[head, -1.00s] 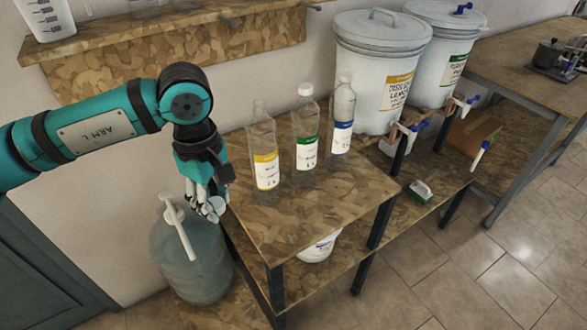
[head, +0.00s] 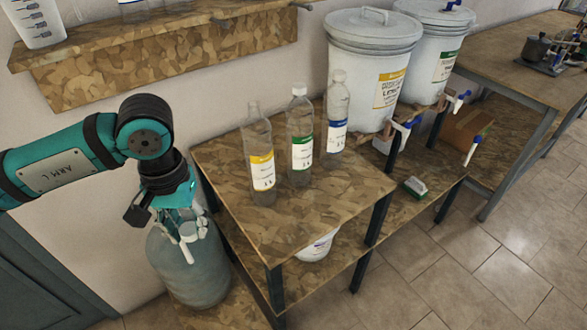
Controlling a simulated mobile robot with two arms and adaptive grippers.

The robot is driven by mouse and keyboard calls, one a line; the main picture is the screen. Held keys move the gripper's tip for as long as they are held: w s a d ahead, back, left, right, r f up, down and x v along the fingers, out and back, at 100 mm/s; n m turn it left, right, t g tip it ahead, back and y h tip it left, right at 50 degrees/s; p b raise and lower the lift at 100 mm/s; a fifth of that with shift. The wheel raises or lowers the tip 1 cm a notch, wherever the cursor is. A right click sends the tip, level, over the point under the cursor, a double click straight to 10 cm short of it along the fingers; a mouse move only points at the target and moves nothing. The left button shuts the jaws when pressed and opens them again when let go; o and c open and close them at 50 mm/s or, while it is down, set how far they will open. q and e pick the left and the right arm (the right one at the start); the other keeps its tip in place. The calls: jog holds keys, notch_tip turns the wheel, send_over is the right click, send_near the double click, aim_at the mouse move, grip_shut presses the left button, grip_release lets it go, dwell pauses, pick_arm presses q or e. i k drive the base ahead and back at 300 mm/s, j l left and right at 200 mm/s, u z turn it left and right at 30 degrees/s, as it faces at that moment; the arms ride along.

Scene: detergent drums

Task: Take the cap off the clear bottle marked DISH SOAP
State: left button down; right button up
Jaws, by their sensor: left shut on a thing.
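Three clear bottles stand upright on the upper board of the wooden stand. The yellow-label bottle (head: 260,160) is at left, and its neck shows no white cap. The green-label bottle (head: 300,140) in the middle has a white cap (head: 299,89). The blue-label bottle (head: 337,115) at right has a pale top. The label words are too small to read. My left gripper (head: 188,232) is off the stand's left edge, above the large blue-grey jug, shut on a small white thing that looks like a cap, largely hidden by the fingers. My right gripper is out of view.
The jug (head: 195,275) with a white spout stands below my left gripper. The stand's upper board (head: 300,220) is clear in front of the bottles. White drums (head: 370,70) with taps stand behind at right. A wall shelf (head: 170,55) is at upper left.

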aim_at(256, 130)
jog(key=j+z, duration=0.25)
jog(key=j, duration=0.15)
jog(key=k+j+z, duration=0.1)
jog(key=j+z, duration=0.2)
jog(key=k+j+z, duration=0.25)
jog(key=j, duration=0.25)
jog(key=i, duration=0.1)
